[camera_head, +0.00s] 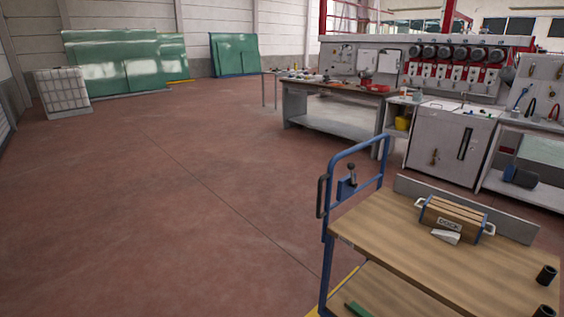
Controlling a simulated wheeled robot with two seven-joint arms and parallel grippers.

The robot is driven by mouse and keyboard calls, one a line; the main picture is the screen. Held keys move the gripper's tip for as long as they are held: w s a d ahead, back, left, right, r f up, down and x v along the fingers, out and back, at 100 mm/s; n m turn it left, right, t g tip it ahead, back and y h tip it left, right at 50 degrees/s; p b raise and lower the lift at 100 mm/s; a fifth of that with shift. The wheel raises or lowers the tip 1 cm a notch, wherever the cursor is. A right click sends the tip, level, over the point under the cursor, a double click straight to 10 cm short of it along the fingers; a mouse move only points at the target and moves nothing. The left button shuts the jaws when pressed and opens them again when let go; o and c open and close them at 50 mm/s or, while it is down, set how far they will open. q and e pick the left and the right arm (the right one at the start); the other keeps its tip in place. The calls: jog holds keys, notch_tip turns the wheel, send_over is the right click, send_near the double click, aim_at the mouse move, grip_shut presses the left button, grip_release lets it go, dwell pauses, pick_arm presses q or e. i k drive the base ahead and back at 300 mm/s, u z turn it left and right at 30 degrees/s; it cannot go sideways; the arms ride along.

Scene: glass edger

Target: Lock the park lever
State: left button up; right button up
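The park lever (351,172) looks to be the short dark lever with a round knob, standing on a blue bracket (346,189) on the cart's handle frame. It points roughly upward; I cannot tell its lock state. The cart (390,245) has a wooden top and a blue tube frame (357,147) at its left end, with a dark grip (321,197) on the side. Neither of my grippers shows in the head view.
A wooden crate (453,217) with light handles and a small white wedge (446,237) sit on the cart top, with dark cylinders (546,275) at its right. A workbench (330,122) and grey cabinet (440,145) stand behind. The red floor (170,200) left of the cart is clear.

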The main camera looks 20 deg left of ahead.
aim_at(351, 166)
jog(key=u, duration=0.65)
jog(key=i, duration=1.6)
jog(key=z, duration=0.75)
jog(key=i, duration=0.55)
jog(key=z, duration=0.4)
